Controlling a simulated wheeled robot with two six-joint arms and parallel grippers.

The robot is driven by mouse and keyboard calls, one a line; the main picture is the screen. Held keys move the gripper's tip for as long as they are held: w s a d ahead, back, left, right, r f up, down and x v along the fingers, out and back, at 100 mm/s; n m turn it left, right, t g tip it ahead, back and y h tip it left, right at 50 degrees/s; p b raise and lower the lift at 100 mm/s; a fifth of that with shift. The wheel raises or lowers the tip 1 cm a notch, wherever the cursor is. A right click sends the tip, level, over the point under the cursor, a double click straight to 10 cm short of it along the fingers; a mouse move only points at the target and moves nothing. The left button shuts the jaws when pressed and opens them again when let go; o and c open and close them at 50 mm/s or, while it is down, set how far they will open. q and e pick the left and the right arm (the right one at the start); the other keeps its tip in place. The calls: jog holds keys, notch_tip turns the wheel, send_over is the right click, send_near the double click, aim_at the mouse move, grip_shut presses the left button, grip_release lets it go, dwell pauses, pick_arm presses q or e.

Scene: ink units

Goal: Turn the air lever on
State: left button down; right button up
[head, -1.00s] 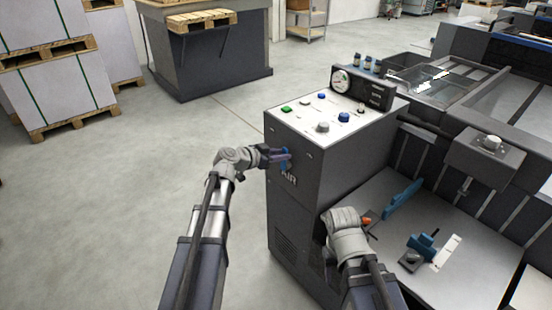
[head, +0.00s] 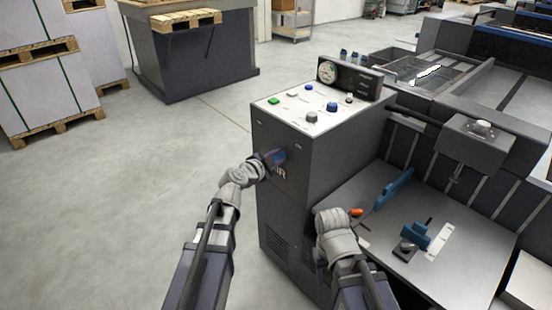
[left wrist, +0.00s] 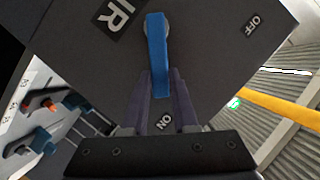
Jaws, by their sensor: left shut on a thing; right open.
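The blue air lever (left wrist: 157,50) hangs from a round pivot on the dark side of the console, and its free end points toward the ON label (left wrist: 163,122). The OFF label (left wrist: 252,25) is off to the upper right in the left wrist view. My left gripper (left wrist: 160,92) is shut on the lever, one finger on each side of its lower end. In the head view my left gripper (head: 272,158) covers most of the lever, just above the AIR lettering (head: 280,173). My right gripper (head: 335,238) is empty in front of the console's right side; its fingertips are mostly hidden.
The console (head: 290,155) has coloured buttons and a gauge (head: 327,71) on top. Floor left of the console is clear. Pallet stacks (head: 40,90) stand far left.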

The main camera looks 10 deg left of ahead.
pick_arm(q)
jog(key=shift+s+d, duration=0.1)
dwell(0.4)
jog(key=c, duration=0.7)
grip_release()
jog(key=p+v, duration=0.2)
jog(key=v, duration=0.5)
jog(key=shift+s, duration=0.3)
